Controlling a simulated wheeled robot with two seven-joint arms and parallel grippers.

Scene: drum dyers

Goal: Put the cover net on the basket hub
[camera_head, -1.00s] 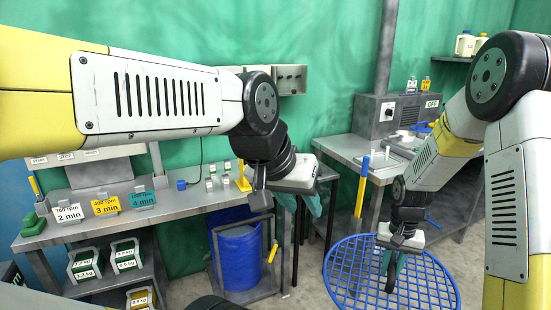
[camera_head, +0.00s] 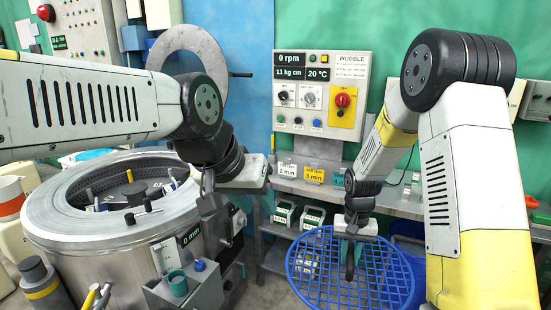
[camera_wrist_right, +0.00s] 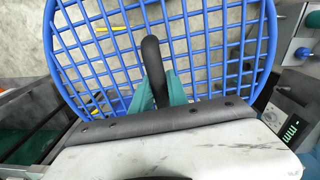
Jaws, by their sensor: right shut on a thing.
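The cover net (camera_head: 325,285) is a round blue grid with a black handle. My right gripper (camera_head: 350,250) is shut on that handle and holds the net over the floor in front of the bench. In the right wrist view the black handle of the net (camera_wrist_right: 270,35) stands between the green fingers of my right gripper (camera_wrist_right: 160,88). The basket hub (camera_head: 134,192) appears as a grey central piece inside the open steel drum (camera_head: 75,232) at left. The net is apart from it, to the right. My left gripper (camera_head: 234,212) hangs right of the drum; its fingers are partly hidden.
Several rods stand around the hub inside the drum's rim. A round metal lid (camera_head: 190,58) stands raised behind the drum. A control panel (camera_head: 318,95) rises above the bench with small cards.

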